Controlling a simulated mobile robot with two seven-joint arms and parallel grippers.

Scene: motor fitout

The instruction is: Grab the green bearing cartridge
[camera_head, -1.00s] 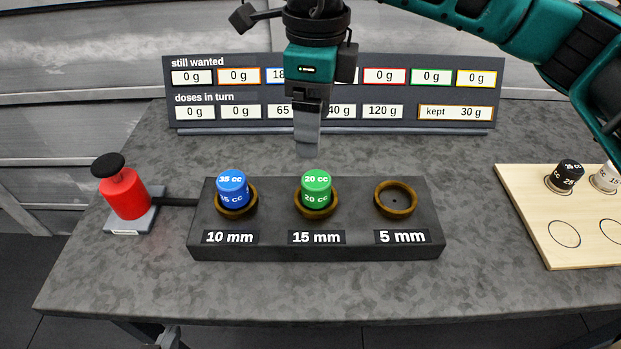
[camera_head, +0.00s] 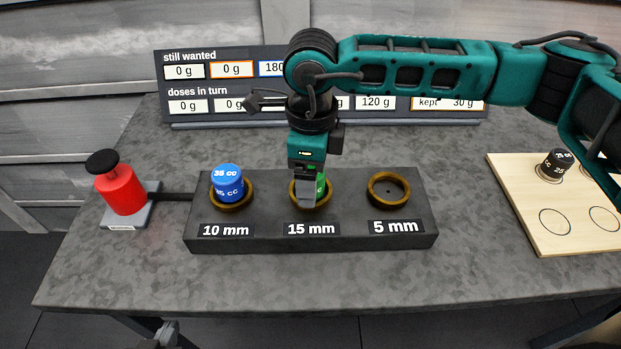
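The green bearing cartridge (camera_head: 321,184) stands in the middle ring, labelled 15 mm, of the dark block (camera_head: 340,240). My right gripper (camera_head: 306,203), on the teal arm from the right, points down at it. A grey finger covers most of the cartridge, leaving a green strip at its right. The gap between the fingers is hidden, so I cannot tell whether they touch or hold it. A small grey part at the bottom left edge looks like my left gripper (camera_head: 170,336); its finger state is unclear.
A blue cartridge (camera_head: 228,183) stands in the 10 mm ring, close left. The 5 mm ring (camera_head: 388,189) is empty. A red plunger device (camera_head: 120,190) is at left, a wooden board (camera_head: 520,215) with cartridges at right. A display panel (camera_head: 210,85) stands behind.

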